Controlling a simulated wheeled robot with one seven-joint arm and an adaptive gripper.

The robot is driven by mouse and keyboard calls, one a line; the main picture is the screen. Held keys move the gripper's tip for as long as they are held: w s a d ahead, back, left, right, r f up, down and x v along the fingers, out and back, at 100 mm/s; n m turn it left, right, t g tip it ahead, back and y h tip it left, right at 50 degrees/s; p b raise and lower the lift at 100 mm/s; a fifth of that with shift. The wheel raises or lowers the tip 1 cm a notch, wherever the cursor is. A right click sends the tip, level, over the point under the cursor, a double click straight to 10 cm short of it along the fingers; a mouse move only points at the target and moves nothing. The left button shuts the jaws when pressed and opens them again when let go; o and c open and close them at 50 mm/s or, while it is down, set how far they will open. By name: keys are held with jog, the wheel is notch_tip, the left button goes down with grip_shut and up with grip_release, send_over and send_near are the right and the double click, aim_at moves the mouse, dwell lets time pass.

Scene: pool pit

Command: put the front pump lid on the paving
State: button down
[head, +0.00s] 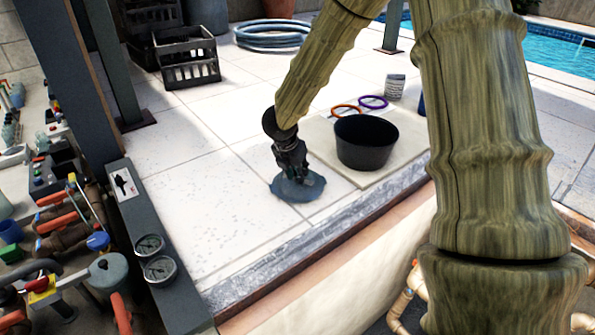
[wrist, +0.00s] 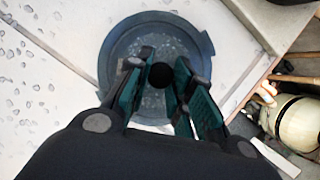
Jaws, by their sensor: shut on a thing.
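The pump lid (head: 312,188) is a round, blue-grey disc with a raised rim and a dark central knob. It is level and low over the pale paving (head: 210,200); I cannot tell if it rests on it or hovers just above. My gripper (head: 291,172) points down over the lid's middle and hides part of it. The wrist view shows the lid (wrist: 120,50) below the fingers. There my gripper (wrist: 163,72) is shut on the lid's dark knob, with a green-padded finger on each side.
A black bowl (head: 366,145) stands on a beige mat just right of the lid. Orange and purple rings and a small tub (head: 395,86) lie behind it. The stone pit edge (head: 290,255) runs in front. Paving left of the lid is clear; gauges (head: 150,246) and pipes stand further left.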

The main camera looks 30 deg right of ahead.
jog(key=c, duration=1.2)
grip_release()
jog(key=shift+o, duration=0.2)
